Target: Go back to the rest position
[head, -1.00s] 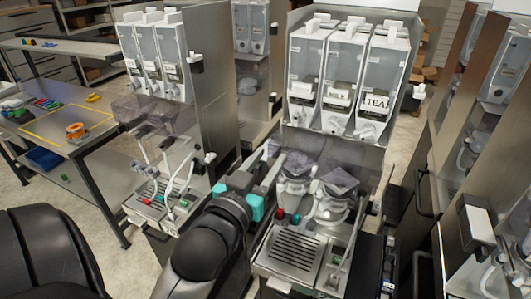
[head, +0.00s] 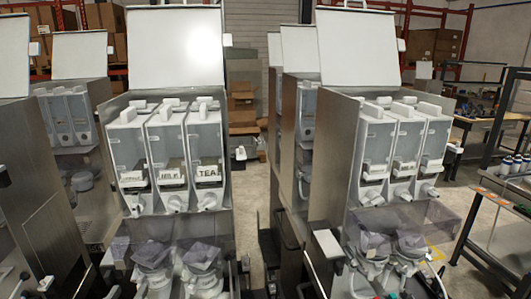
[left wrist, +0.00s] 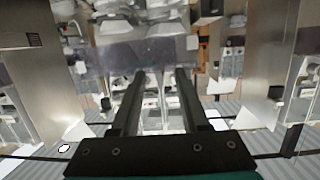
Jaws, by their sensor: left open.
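My left gripper (left wrist: 160,74) shows in the left wrist view as two dark, parallel fingers spread apart, with no object seen held between them. Behind the fingers are blurred dispenser parts and a clear panel; I cannot tell how far away they are. Neither gripper shows in the head view. My right gripper is in no frame. In the head view the nearest dispenser (head: 166,135) stands left of the middle with its lid (head: 176,48) raised. Its white canisters carry labels, and "MILK" and "TEA" can be read.
A second dispenser (head: 340,150) with its lid up stands to the right. A narrow floor gap (head: 243,185) runs between the two. Another metal cabinet (head: 45,190) stands at the left edge. A dark-framed table (head: 500,215) is at the far right, with shelves behind.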

